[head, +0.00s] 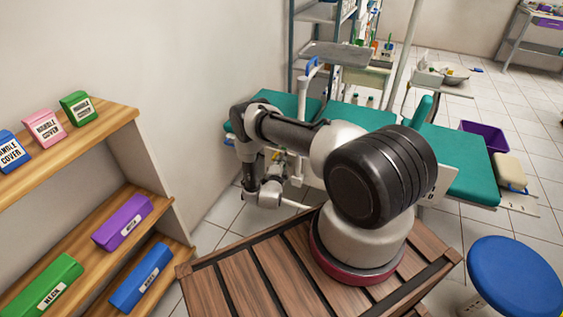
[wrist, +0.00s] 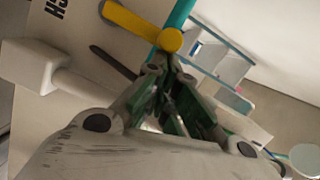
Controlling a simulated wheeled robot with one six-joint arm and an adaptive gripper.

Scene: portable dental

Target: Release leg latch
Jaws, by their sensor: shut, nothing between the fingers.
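A yellow lever (wrist: 138,24) with a round end shows at the top middle of the wrist view, beside a teal edge. I take it to be the leg latch; its label is only partly in view. My gripper (wrist: 163,72) is shut and empty. Its fingertips appear just below the lever's round end in the picture; I cannot tell whether they touch it. In the head view the teal-padded dental chair (head: 463,165) stands beyond my arm, which hides part of it. The gripper is small and unclear there, low by the chair's near left side.
A white panel (wrist: 30,105) and a pale block (wrist: 32,65) lie left of the fingers. In the head view, a wooden shelf (head: 75,135) with labelled boxes stands left, a blue stool (head: 515,275) right, and a purple bin (head: 484,134) beyond the chair. Tiled floor is clear between stool and chair.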

